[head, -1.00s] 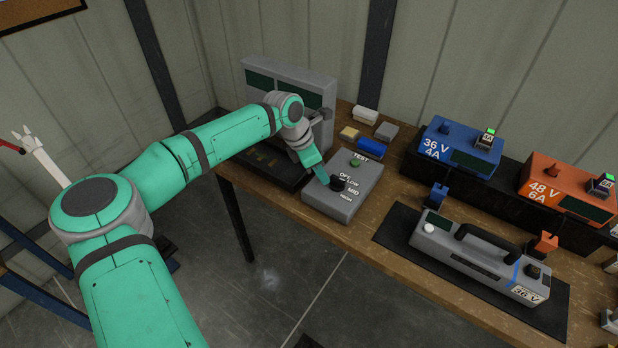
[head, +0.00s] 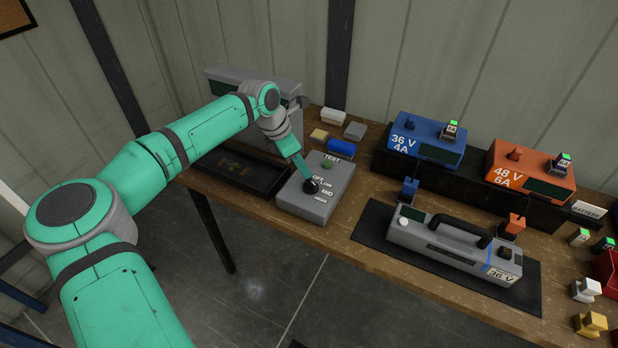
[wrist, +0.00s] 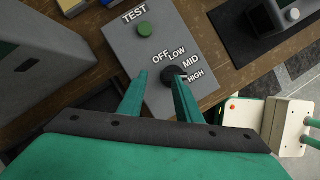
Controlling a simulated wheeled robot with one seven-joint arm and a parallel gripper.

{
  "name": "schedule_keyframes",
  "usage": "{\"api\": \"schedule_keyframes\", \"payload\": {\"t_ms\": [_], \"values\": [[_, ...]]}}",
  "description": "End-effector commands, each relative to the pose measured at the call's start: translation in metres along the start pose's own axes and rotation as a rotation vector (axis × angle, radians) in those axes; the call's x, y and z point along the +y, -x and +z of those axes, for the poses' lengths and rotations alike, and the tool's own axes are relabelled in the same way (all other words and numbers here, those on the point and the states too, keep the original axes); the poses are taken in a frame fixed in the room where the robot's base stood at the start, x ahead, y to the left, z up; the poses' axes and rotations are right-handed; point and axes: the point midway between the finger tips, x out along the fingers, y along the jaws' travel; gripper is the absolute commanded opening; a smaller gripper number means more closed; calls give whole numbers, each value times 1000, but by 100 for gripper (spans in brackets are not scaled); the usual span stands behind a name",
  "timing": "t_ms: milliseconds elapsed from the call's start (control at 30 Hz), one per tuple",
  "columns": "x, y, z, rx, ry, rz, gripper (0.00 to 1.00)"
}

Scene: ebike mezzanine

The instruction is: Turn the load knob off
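The load knob (wrist: 173,74) is a round black dial on a grey test box (wrist: 143,62), with OFF, LOW, MID and HIGH printed around it. A small white mark on its right side seems to face HIGH. In the head view, the knob (head: 311,186) sits at the tip of my gripper (head: 307,179), partly covered. In the wrist view, my gripper (wrist: 159,76) has its two green fingers apart with nothing clamped. The right fingertip overlaps the knob's lower edge; the left fingertip is left of it. I cannot tell whether they touch.
A green TEST button (wrist: 145,29) is on the same box. A dark tray (head: 240,172) lies left of it. A grey battery pack (head: 440,248) on a black mat is to the right, with blue (head: 428,138) and orange (head: 530,175) chargers behind. Small boxes stand behind the test box.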

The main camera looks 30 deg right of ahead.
Motion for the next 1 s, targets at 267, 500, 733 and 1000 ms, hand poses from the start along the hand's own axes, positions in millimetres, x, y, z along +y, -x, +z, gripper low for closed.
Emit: {"api": "schedule_keyframes", "payload": {"t_ms": [267, 500, 733, 1000], "values": [[11, 17, -7, 8, 15, 5, 31], [17, 28, 0, 9, 13, 5, 31], [22, 40, 3, 9, 12, 4, 31], [29, 53, 9, 11, 12, 5, 31]]}}
